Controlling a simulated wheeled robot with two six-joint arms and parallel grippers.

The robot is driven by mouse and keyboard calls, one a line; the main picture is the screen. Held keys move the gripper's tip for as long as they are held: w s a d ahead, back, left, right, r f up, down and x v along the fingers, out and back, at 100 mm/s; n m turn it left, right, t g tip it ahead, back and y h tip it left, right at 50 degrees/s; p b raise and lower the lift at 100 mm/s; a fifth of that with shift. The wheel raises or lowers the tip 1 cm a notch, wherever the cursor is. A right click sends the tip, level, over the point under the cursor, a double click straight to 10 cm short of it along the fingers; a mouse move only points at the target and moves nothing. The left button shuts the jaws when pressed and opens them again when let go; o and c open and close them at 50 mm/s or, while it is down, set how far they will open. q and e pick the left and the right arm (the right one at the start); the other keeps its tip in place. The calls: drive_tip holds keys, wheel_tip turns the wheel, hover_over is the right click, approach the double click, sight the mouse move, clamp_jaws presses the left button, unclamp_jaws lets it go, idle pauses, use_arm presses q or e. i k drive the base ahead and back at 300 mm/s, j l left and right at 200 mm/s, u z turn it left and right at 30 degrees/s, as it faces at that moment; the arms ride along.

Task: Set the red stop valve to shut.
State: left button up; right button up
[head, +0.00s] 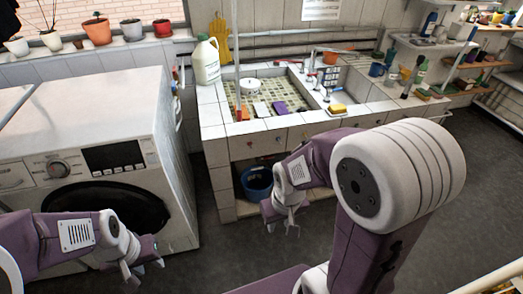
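I cannot clearly make out the red stop valve. A small red and blue fitting (176,74) shows by the wall between the washing machine and the sink, too small to tell its handle's position. My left gripper (142,271) is in front of the washing machine, low in the picture, with its fingers apart and nothing between them. My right gripper (284,227) hangs in front of the opening under the sink, fingers apart and empty. Neither gripper touches the fitting.
The washing machine (62,122) fills the left. The tiled sink counter (218,130) holds a white jug (206,62), sponges and bottles. A dark blue bucket (257,182) stands in the opening below. My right arm covers part of the counter's right front. The floor is clear.

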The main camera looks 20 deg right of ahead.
sight(260, 159)
drive_tip(key=i+l+u, duration=0.15)
drive_tip(key=l+u, duration=0.15)
drive_tip(key=l, duration=0.4)
drive_tip(key=l+u, duration=0.3)
drive_tip(key=l, duration=0.35)
drive_tip(key=l+u, duration=0.25)
drive_tip(key=l, duration=0.5)
drive_tip(key=l+u, duration=0.3)
drive_tip(key=l, duration=0.4)
drive_tip(key=k+l+u, duration=0.3)
drive_tip(key=l, duration=0.35)
drive_tip(key=k+l+u, duration=0.7)
drive_tip(key=k, duration=0.35)
